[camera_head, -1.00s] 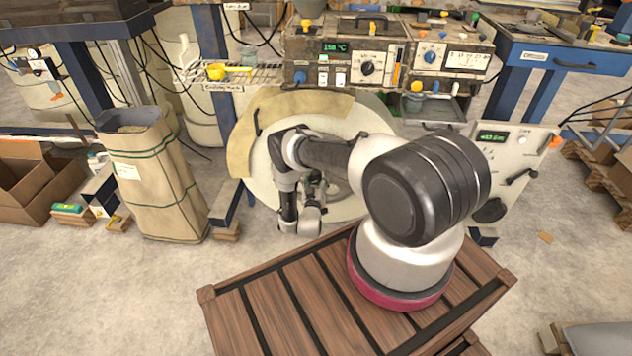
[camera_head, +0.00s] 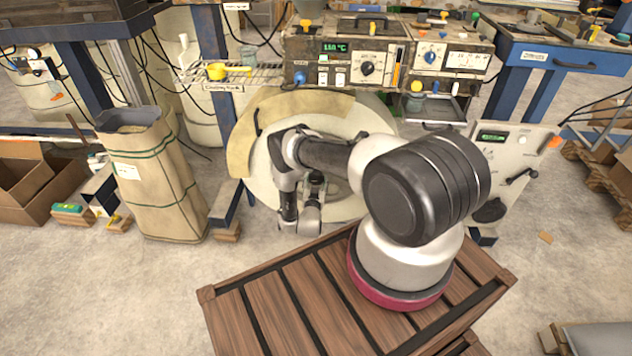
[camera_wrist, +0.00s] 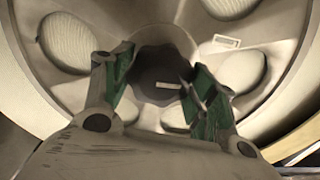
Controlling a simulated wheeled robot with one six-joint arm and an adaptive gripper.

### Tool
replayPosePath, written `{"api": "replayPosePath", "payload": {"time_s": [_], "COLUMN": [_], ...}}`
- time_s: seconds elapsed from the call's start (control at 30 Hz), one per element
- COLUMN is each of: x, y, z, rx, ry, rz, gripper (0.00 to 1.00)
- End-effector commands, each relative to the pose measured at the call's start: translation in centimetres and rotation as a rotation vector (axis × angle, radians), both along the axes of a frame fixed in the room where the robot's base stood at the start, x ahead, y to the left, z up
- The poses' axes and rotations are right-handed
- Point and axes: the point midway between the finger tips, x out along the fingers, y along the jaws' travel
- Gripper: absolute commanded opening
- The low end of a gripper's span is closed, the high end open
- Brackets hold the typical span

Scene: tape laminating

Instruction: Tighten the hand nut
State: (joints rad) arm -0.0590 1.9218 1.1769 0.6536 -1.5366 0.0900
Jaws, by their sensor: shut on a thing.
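The hand nut (camera_wrist: 160,75) is a dark, lobed knob at the centre of a pale wheel (camera_wrist: 100,22), in the upper middle of the wrist view. My gripper (camera_wrist: 165,88) has its two green-padded fingers on the left and right of the nut, shut on it. In the head view the wheel (camera_head: 262,180) stands in front of the machine, and my arm hides the nut and most of the gripper.
A control box with dials (camera_head: 368,68) stands behind the wheel. A tall paper sack (camera_head: 150,185) is on the left, and a pale panel with a crank (camera_head: 505,155) is on the right. Cardboard boxes (camera_head: 40,185) lie at the far left. Some concrete floor is clear.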

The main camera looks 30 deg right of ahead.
Motion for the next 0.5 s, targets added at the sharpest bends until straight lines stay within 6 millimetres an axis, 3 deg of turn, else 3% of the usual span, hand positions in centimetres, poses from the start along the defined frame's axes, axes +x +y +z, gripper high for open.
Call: {"api": "replayPosePath", "payload": {"time_s": [0.5], "x": [-0.02], "y": [-0.05], "z": [-0.01], "rx": [0.406], "ry": [-0.274], "rz": [0.000], "gripper": [0.34]}}
